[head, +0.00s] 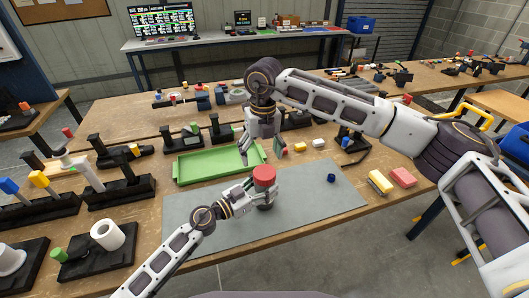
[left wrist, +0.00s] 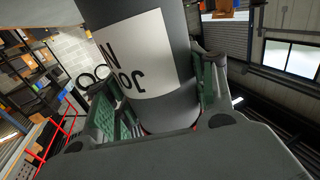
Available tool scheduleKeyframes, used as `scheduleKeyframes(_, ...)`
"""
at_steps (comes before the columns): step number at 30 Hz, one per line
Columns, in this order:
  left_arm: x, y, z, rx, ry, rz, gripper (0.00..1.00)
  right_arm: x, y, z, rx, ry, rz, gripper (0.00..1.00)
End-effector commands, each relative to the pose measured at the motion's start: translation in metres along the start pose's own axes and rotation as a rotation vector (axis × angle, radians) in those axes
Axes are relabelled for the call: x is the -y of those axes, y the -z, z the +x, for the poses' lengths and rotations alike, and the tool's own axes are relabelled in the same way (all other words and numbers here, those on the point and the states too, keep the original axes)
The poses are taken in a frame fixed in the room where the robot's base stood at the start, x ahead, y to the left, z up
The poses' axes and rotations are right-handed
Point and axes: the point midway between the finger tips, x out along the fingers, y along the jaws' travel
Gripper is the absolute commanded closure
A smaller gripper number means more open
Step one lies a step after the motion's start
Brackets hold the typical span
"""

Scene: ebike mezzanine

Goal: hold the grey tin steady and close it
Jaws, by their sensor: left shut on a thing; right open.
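The grey tin (head: 265,203) stands on the grey mat, with a red cap (head: 264,176) on top; I cannot tell whether the cap is fully seated. My left gripper (head: 250,191) reaches in from the left and is shut around the tin's side. In the left wrist view the dark grey tin (left wrist: 185,50) with its white lettered label (left wrist: 146,56) fills the space between the finger pads. Its lower end is hidden by the gripper body. My right gripper (head: 262,154) points down above the red cap, open and empty, apart from it.
The grey mat (head: 310,203) has a small dark blue block (head: 331,177) at its right. A green tray (head: 195,168) lies behind the tin. Black fixtures (head: 90,190) crowd the left. Yellow (head: 380,183) and pink (head: 403,177) blocks lie right. The mat's front is clear.

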Motion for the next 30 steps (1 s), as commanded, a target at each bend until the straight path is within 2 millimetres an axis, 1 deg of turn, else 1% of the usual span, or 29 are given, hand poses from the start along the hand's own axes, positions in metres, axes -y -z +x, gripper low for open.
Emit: scheduleKeyframes(30, -0.0002, -0.0001, 0.0, 0.0, 0.0, -0.001, 1.0, 0.005, 0.0012, -0.0005, -0.015, 0.016, -0.839, 0.2)
